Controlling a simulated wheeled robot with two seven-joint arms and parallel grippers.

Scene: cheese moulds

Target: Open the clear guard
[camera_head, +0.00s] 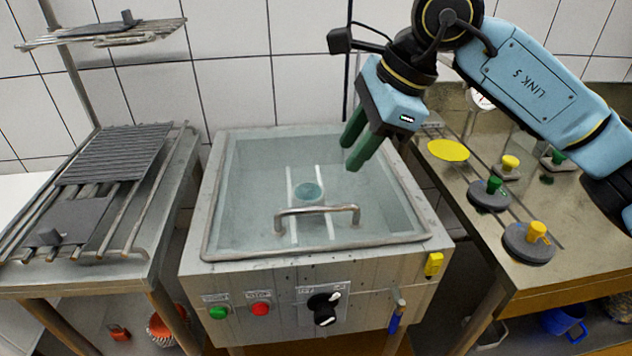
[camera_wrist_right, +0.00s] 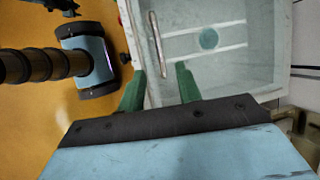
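The clear guard (camera_head: 250,215) lies shut over the square metal basin of the machine in the middle of the head view. Its bar handle (camera_head: 317,210) runs across near the front edge. The handle also shows in the right wrist view (camera_wrist_right: 157,45), beyond my fingers. My right gripper (camera_head: 356,150) is above the right back part of the guard, fingers pointing down, apart from the handle. Its green fingers (camera_wrist_right: 160,85) are spread with nothing between them. My left gripper is not in the head view.
A green button (camera_head: 218,312), a red button (camera_head: 260,308) and a black knob (camera_head: 324,306) are on the machine's front. A rack (camera_head: 120,230) stands left. A bench at right holds dark round lids with coloured knobs (camera_head: 529,243).

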